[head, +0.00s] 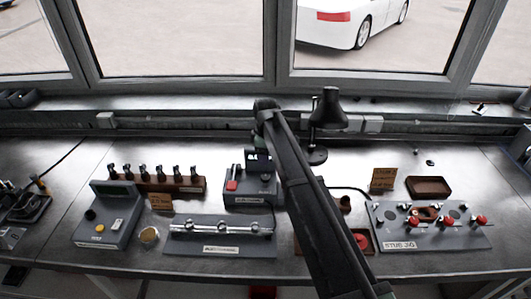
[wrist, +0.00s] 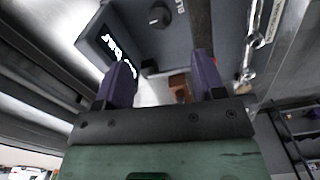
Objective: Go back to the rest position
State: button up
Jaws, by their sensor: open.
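My gripper (wrist: 162,72) is open in the wrist view, with its two purple fingers apart and nothing held between them. In the head view my dark arm rises across the middle of the bench, and the fingers cannot be made out. In the wrist view a grey device with a black knob and a lit display (wrist: 116,46) lies beyond the fingertips. What seems to be the same device (head: 250,190), with a red switch, stands at mid-bench in the head view, partly behind my arm.
A grey rail fixture (head: 220,248), a wooden rack (head: 158,184) of several dark pieces and a keypad box (head: 106,232) stand left. A station with red knobs (head: 432,240), a brown tray (head: 428,187) and a black lamp (head: 330,108) stand right. Windows line the back.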

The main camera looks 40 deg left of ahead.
jog(key=shift+f, duration=0.15)
jog(key=s+d+f+m+b, duration=0.3)
jog(key=d+m, duration=0.4)
jog(key=d, duration=1.4)
jog(key=s+d+f+m+b, duration=0.3)
jog(key=d+m, duration=0.5)
jog(key=d, duration=1.3)
jog(key=s+d+f+m+b, duration=0.3)
jog(key=d+m, duration=0.5)
jog(key=d, duration=1.4)
jog(key=shift+s, duration=0.6)
